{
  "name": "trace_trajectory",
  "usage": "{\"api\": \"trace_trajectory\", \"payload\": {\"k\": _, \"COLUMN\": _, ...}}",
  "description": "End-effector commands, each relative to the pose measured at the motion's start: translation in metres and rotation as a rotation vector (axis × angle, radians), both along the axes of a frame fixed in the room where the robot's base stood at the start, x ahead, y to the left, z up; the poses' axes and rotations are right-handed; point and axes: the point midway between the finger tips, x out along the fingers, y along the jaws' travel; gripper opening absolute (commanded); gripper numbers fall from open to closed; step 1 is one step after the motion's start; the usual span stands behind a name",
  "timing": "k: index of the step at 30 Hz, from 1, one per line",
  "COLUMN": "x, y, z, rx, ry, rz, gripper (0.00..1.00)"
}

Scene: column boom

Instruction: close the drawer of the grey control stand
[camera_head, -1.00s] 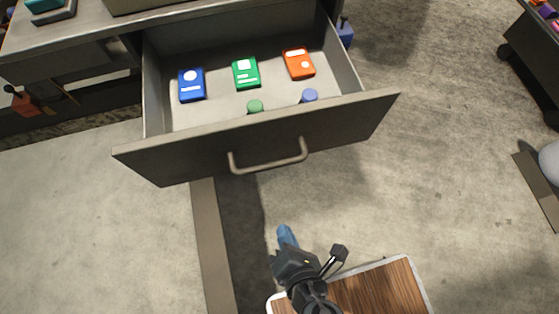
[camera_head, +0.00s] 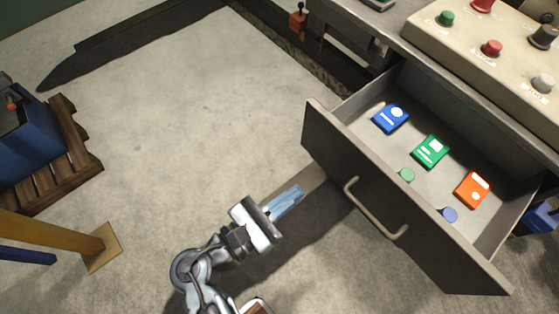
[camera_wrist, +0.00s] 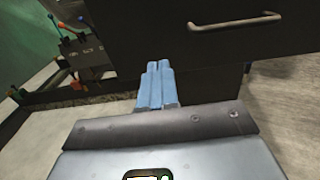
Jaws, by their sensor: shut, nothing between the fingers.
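The drawer (camera_head: 395,210) of the grey control stand (camera_head: 398,38) is pulled well out, with a curved handle (camera_head: 372,212) on its front. Inside lie a blue card-like item (camera_head: 391,118), a green one (camera_head: 430,152) and an orange one (camera_head: 473,189), plus a green round piece (camera_head: 406,175) and a blue round piece (camera_head: 448,215). My gripper (camera_head: 287,201) has blue fingers, shut and empty. It is in front of the drawer, left of the handle in the head view, apart from it. In the wrist view the fingers (camera_wrist: 157,85) point at the dark drawer front, with the handle (camera_wrist: 235,20) at upper right.
A cream control panel (camera_head: 500,50) with coloured knobs sits on top of the stand. A blue bin (camera_head: 35,140) on a wooden pallet (camera_head: 62,160) and a yellow post (camera_head: 50,232) are at the left. The floor between is clear.

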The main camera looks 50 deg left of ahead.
Motion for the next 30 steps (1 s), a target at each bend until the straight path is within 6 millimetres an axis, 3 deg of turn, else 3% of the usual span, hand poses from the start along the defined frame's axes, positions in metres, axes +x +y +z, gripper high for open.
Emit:
{"api": "trace_trajectory", "payload": {"k": 6, "x": 0.044, "y": -0.002, "z": 0.001, "rx": 0.002, "ry": 0.0, "rz": -0.002, "gripper": 0.0}}
{"api": "trace_trajectory", "payload": {"k": 13, "x": 0.078, "y": -0.003, "z": 0.001, "rx": 0.002, "ry": 0.001, "rz": -0.001, "gripper": 0.0}}
{"api": "trace_trajectory", "payload": {"k": 19, "x": 0.09, "y": -0.003, "z": 0.0, "rx": 0.001, "ry": 0.002, "rz": 0.0, "gripper": 0.0}}
{"api": "trace_trajectory", "payload": {"k": 30, "x": 0.091, "y": -0.003, "z": 0.0, "rx": 0.002, "ry": 0.002, "rz": 0.0, "gripper": 0.0}}
